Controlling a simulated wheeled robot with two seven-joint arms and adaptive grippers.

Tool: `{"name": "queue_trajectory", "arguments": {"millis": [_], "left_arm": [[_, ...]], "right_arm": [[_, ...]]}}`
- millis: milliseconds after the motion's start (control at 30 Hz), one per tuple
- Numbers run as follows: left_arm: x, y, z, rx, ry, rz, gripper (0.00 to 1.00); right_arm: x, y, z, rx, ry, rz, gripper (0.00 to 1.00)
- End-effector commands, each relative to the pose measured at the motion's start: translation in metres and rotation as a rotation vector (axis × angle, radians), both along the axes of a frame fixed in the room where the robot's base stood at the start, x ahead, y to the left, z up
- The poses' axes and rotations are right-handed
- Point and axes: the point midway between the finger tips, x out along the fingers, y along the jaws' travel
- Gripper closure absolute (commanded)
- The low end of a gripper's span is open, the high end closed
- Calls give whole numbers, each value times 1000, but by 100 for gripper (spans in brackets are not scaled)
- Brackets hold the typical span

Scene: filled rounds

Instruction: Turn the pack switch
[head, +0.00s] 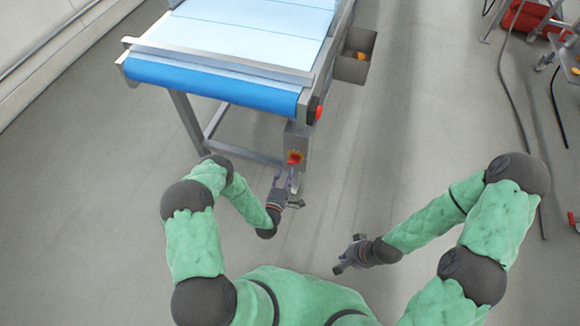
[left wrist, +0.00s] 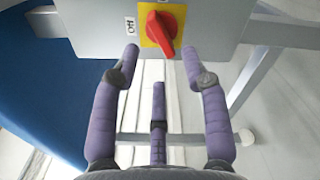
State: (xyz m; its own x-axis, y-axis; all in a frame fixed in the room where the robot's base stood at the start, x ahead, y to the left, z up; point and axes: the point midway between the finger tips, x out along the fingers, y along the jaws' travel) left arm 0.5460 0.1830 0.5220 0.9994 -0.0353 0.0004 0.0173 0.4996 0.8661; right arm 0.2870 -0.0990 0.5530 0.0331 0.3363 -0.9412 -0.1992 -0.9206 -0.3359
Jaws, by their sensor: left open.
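The pack switch is a red knob on a yellow plate (head: 295,158), set on a grey box (head: 304,140) below the conveyor's end. In the left wrist view the red knob (left wrist: 160,33) sits near the top, its handle tilted, with an "OFF" label on its left. My left gripper (head: 287,180) is just in front of the switch. In the left wrist view its fingers (left wrist: 161,62) are spread either side of the knob, apart from it and empty. My right gripper (head: 346,262) hangs away over the floor at the lower right; its fingers are too small to read.
The conveyor (head: 215,80) with a blue front roller stands above the switch box. A red round button (head: 319,113) is on its side. A grey bin (head: 355,66) with an orange item hangs at its right. Cables and a red case (head: 528,15) lie far right. The middle floor is clear.

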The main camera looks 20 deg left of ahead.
Motion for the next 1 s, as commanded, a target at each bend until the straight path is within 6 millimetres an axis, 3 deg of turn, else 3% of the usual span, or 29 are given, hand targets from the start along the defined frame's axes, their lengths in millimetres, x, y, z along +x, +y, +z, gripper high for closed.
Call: {"name": "queue_trajectory", "arguments": {"millis": [100,300,733,767,900,1000], "left_arm": [[21,-1,-2,2,-2,-1,55],[45,-2,-2,1,0,0,55],[54,-2,0,0,1,2,55],[54,-2,0,0,1,2,61],[54,-2,0,0,1,2,100],[54,-2,0,0,0,1,100]], "right_arm": [[0,0,-9,0,0,0,100],[0,0,-16,0,0,0,100],[0,0,-18,0,-1,0,100],[0,0,-18,0,-1,0,100],[0,0,-18,0,-1,0,100],[0,0,-18,0,0,0,100]]}}
